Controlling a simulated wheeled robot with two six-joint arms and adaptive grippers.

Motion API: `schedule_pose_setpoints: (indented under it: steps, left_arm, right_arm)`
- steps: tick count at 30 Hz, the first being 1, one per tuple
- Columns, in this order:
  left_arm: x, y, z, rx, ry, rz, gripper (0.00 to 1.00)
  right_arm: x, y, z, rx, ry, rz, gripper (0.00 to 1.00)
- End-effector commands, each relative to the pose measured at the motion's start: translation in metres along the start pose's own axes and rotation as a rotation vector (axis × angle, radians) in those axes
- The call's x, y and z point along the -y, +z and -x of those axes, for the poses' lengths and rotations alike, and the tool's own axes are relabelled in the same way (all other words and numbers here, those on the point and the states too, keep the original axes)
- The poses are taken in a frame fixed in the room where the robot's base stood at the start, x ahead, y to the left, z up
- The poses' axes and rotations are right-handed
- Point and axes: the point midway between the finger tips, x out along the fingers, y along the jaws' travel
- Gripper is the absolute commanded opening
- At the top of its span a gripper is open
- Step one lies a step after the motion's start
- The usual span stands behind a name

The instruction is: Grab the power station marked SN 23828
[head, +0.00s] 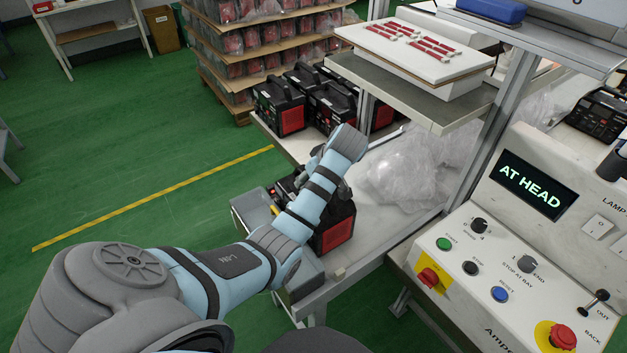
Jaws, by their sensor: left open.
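A black power station with a red end panel (336,235) sits on the near end of the bench, partly hidden under my left arm. My left gripper (338,187) is above this power station, mostly hidden behind my own wrist; its jaws are open. I cannot tell whether they touch the handle. More black and red power stations (279,106) stand in a group farther back on the bench. No serial number is legible on any of them. My right gripper is not in view.
Clear plastic wrapping (405,172) lies right of the near power station. A shelf (430,105) overhangs the bench behind it. A control panel (520,245) reading "AT HEAD" stands at right. A stacked pallet (250,45) is behind. Green floor at left is free.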

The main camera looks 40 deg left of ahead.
Motion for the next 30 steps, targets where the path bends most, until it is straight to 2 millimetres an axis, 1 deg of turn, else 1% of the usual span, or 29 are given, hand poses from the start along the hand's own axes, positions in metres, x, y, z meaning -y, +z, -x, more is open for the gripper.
schedule_pose_setpoints:
  steps: [11,12,14,18,20,30]
  left_arm:
    - [0.0001,0.0005,0.0005,0.001,0.000,-0.001,0.45]
    - [0.0000,0.0007,0.0001,0.001,0.000,0.000,0.42]
    - [0.0000,0.0008,0.0000,0.001,0.000,0.000,0.32]
    - [-0.0001,0.0011,-0.0001,0.001,0.000,-0.001,0.10]
    - [0.0000,0.0011,-0.0002,0.001,0.000,-0.001,0.00]
    - [-0.0010,-0.0012,0.0012,-0.004,0.004,0.002,0.00]
  right_arm:
    - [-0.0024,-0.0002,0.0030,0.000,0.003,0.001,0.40]
    - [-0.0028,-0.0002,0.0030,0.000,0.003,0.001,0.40]
    - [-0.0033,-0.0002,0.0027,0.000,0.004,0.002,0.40]
    - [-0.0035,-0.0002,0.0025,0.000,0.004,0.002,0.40]
    - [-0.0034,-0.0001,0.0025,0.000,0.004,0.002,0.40]
    - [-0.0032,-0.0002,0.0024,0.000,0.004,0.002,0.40]
